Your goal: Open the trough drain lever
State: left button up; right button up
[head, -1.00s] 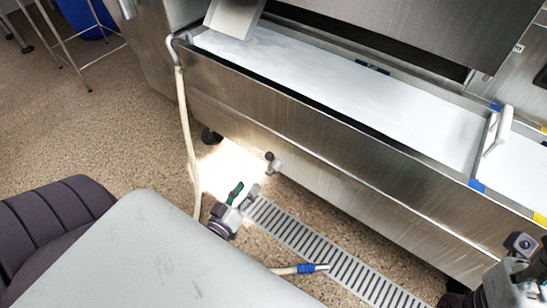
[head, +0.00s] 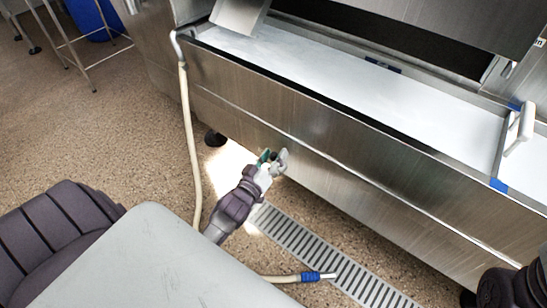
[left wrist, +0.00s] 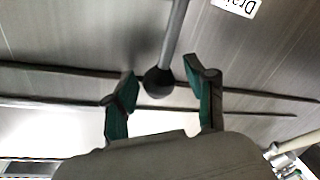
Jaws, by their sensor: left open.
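The drain lever shows in the left wrist view as a grey rod ending in a dark ball knob (left wrist: 158,82). My left gripper (left wrist: 161,72) is open, with one green-padded finger on each side of the knob. I see a gap on both sides, and cannot tell the depth between fingertips and knob. In the head view my left gripper (head: 273,157) reaches low against the front of the steel trough (head: 330,140) and mostly hides the lever. A partly cut-off label starting "Dra" (left wrist: 238,6) is on the steel beside the rod. My right gripper is out of view.
A slotted floor drain (head: 330,255) runs below the trough. A pale hose (head: 188,130) hangs at the trough's left end; its blue-collared nozzle (head: 318,276) lies near the drain. A blue bin (head: 85,12) stands at the upper left. Open floor lies to the left.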

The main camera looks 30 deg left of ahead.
pick_arm(q)
grip_shut()
